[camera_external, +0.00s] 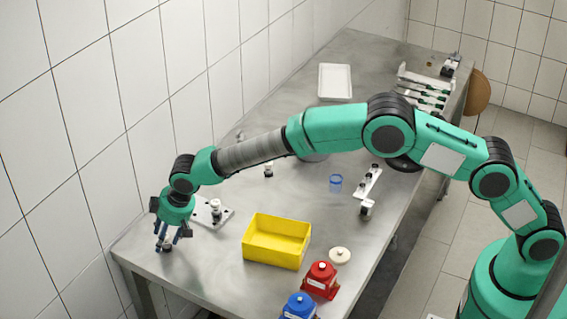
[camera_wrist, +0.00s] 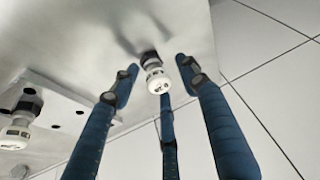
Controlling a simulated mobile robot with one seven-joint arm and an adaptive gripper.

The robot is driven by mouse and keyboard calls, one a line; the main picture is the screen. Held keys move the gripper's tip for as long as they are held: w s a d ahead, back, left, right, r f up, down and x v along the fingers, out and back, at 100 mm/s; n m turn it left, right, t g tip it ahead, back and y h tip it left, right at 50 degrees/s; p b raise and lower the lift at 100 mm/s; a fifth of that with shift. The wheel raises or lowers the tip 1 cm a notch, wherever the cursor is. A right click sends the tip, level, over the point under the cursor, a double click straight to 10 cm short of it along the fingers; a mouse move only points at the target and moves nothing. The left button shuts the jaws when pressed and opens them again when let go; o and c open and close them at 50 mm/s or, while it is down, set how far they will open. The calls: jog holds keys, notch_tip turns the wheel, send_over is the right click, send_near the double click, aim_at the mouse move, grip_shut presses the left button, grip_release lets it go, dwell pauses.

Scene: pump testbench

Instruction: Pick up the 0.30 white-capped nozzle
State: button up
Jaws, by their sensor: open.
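A white-capped nozzle with a dark lower part (camera_wrist: 156,78) stands on the steel table between the spread fingers of my gripper (camera_wrist: 155,72). The marking on its cap is too small to read. In the outside view my gripper (camera_external: 172,242) points down at the table's near left end, and its open fingers surround this nozzle (camera_external: 167,246). I cannot tell whether any finger touches it. A second white-capped nozzle (camera_external: 215,206) stands on a metal plate (camera_external: 200,214) to the right; it also shows in the wrist view (camera_wrist: 18,125), marking unreadable.
A yellow bin (camera_external: 277,240), a red part (camera_external: 320,280) and a blue part (camera_external: 298,307) stand to the right. Another small fitting (camera_external: 268,170) stands farther back. A white tray (camera_external: 335,81) lies at the far end. The tiled wall (camera_external: 60,150) is close on the left.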

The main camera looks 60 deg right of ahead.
grip_shut()
jog(key=shift+r, duration=0.2)
notch_tip(320, 180, up, 3)
jog(key=shift+r+p, duration=0.15)
jog(key=shift+p, duration=0.4)
jog(key=s+d+p, duration=0.1)
jog(key=s+d, duration=0.1)
jog(key=s, duration=0.5)
jog(key=s+d+r, duration=0.1)
jog(key=s+d, duration=0.2)
jog(key=s, duration=0.5)
jog(key=shift+d+r+p, duration=0.15)
jog(key=shift+r+p, duration=0.05)
jog(key=shift+p, duration=0.15)
